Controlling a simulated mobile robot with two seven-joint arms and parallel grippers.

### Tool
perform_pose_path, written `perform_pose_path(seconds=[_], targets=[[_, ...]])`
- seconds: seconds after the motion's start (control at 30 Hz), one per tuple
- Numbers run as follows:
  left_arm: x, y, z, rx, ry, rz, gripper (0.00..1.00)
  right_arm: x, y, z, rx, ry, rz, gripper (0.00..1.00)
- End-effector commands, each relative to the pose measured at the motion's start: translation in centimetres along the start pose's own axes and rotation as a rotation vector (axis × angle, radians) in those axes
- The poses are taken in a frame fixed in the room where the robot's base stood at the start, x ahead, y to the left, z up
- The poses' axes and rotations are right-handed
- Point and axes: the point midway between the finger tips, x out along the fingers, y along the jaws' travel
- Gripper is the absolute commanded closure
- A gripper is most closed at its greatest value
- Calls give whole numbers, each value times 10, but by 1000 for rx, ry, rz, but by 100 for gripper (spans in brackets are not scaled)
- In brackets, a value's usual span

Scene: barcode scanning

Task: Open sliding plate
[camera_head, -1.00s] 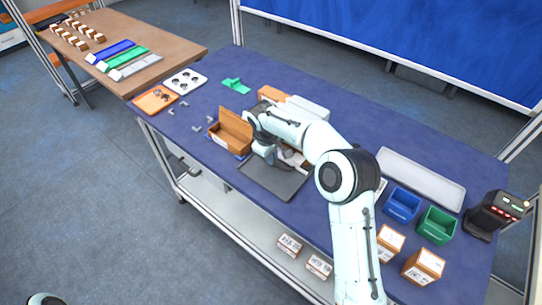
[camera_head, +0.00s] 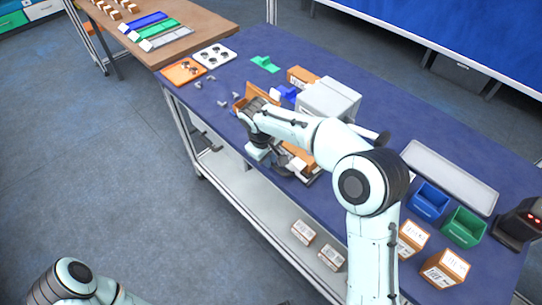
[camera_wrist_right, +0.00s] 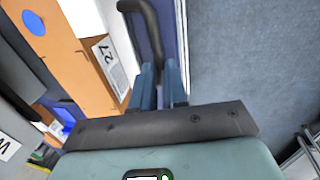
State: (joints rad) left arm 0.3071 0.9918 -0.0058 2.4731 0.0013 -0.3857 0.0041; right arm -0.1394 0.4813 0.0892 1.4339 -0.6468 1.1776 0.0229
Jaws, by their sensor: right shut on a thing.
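In the right wrist view the two blue-grey fingers of my right gripper (camera_wrist_right: 162,85) are close together around the lower end of a dark curved handle (camera_wrist_right: 150,22). The exact contact is partly hidden between the fingers. In the head view my right arm reaches over the blue table, and its hand is low at the table's near edge, with the fingertips hidden. I cannot clearly make out the sliding plate in the head view; the arm covers that part. Only a piece of my left arm shows at the bottom left, without its gripper.
A light grey box (camera_head: 330,100) stands behind my right arm. A brown box (camera_head: 257,90) is partly hidden by the hand. A pale tray (camera_head: 450,175), a blue bin (camera_head: 429,199), a green bin (camera_head: 463,226) and cartons (camera_head: 444,268) are at the right. The floor in front is clear.

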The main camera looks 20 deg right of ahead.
Motion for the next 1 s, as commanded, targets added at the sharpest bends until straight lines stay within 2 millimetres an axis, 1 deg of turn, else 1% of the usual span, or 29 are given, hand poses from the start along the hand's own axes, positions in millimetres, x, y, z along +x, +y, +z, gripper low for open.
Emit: perform_pose_path(seconds=[0.03, 0.07, 0.1, 0.37, 0.47, 0.57, 0.9, 1.0], targets=[[0, 0, 0, 0, 0, 0, 100, 0, 1, 0, -1, 1, 2, 77], [0, 0, 0, 0, 0, 0, 100, 0, 1, 0, -1, 1, 2, 67], [0, 0, 0, 0, 0, 0, 100, 0, 1, 0, -1, 1, 2, 62], [0, 0, 0, 0, 0, 0, 100, 0, 1, 0, 0, 1, 2, 62], [-1, 0, 0, 0, 1, 0, 100, -6, 1, -1, 1, 3, 2, 62], [-3, 1, -1, 0, 1, 0, 100, -18, 2, -1, 1, 4, 2, 62], [-16, 7, -5, 3, 9, 3, 100, -95, 2, -1, 0, 6, 2, 62], [-20, 9, -6, 4, 11, 4, 100, -112, 1, -1, -1, 5, 2, 62]])
